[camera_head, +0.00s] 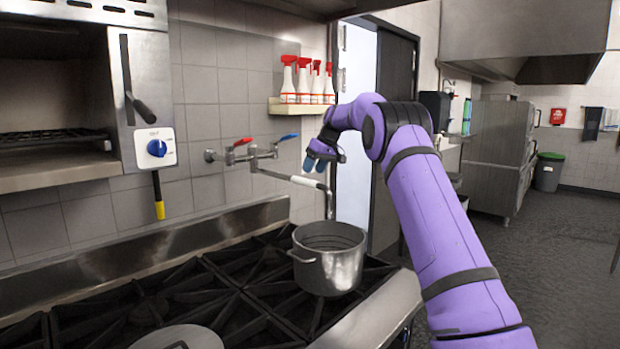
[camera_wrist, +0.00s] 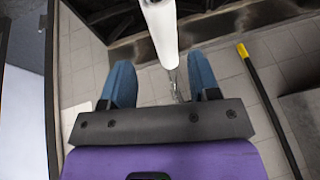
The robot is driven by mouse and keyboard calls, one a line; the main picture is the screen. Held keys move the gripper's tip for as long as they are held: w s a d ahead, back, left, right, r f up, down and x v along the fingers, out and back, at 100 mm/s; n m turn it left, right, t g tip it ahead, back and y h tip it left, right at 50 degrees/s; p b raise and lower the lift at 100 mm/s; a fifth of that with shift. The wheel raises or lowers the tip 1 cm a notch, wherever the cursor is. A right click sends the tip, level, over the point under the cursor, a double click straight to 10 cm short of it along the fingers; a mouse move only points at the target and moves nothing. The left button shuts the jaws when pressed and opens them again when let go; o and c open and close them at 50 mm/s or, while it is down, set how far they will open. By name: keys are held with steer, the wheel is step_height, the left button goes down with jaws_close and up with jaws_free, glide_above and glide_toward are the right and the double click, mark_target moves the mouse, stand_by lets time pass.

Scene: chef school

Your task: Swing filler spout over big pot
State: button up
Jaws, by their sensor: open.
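The filler spout (camera_head: 308,182) is a thin metal pipe with a white sleeve, running right from the wall tap (camera_head: 252,153) and bending down at its end. In the head view its tip lines up with the mouth of the big metal pot (camera_head: 330,268); I cannot tell the exact depth. The pot stands on the stove's right side. My gripper (camera_head: 315,164) is open, its blue fingers pointing down just above the sleeve. In the wrist view the white sleeve (camera_wrist: 162,32) lies between the fingertips, with no clear contact.
The tap has a red handle (camera_head: 240,143) and a blue handle (camera_head: 287,137). A shelf (camera_head: 300,107) with several spray bottles is above on the wall. A yellow-ended rod (camera_head: 159,205) hangs at left. A round metal lid or pan (camera_head: 185,338) lies on the stove (camera_head: 230,285).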

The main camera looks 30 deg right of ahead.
steer(key=v, duration=0.6)
stand_by(0.3)
steer(key=s+a+r+m+h, duration=0.1)
steer(key=s+a+r, duration=0.3)
steer(key=s, duration=0.5)
steer(key=s+a+r, duration=0.3)
steer(key=s+a, duration=0.3)
steer(key=s, duration=0.3)
steer(key=s+a+r+m+h, duration=0.1)
steer(key=s+a+r, duration=0.2)
steer(key=s+a, duration=0.4)
steer(key=s+a+f, duration=0.1)
steer(key=s+f, duration=0.3)
steer(key=s, duration=0.6)
steer(key=s+a+f+t+h, duration=0.1)
steer(key=s+f, duration=0.4)
steer(key=s, duration=0.6)
steer(key=s+a+f+m, duration=0.1)
steer(key=s+f, duration=0.4)
steer(key=s, duration=0.5)
steer(key=shift+s+a+f+t, duration=0.2)
steer(key=shift+a+t, duration=0.1)
steer(key=shift+a, duration=0.15)
